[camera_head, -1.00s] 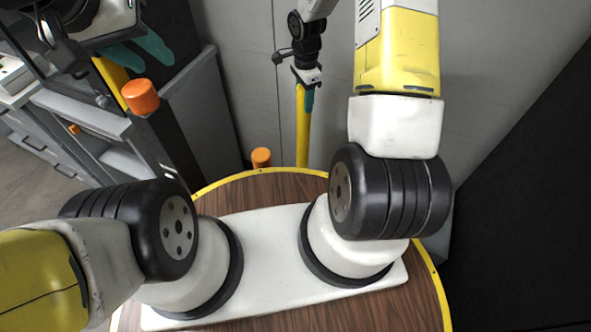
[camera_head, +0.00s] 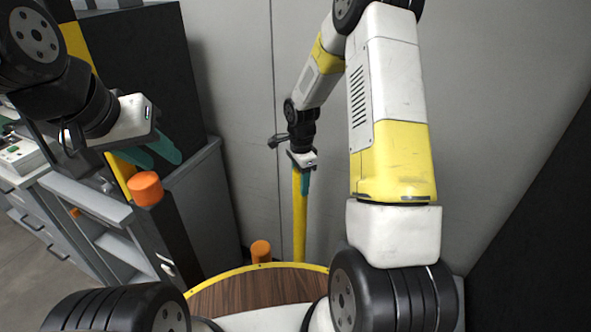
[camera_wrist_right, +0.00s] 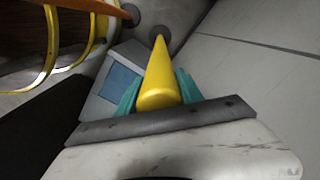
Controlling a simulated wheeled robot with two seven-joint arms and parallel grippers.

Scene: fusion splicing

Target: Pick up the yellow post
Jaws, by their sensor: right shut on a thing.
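The yellow post (camera_head: 299,215) stands upright near the grey wall, behind the round table; its lower end is hidden by the table in the head view. My right gripper (camera_head: 302,168) is at its top end, with the teal fingers closed around it. In the right wrist view the yellow post (camera_wrist_right: 157,88) sits between both teal fingers (camera_wrist_right: 157,92) and runs away from the camera. My left gripper (camera_head: 155,150) is at the upper left, its teal fingers apart and empty, above an orange-topped post (camera_head: 145,188).
A second orange-topped post (camera_head: 261,250) stands just left of the yellow post. Grey shelves (camera_head: 95,208) and a dark cabinet are at left. The grey wall (camera_head: 230,80) is close behind.

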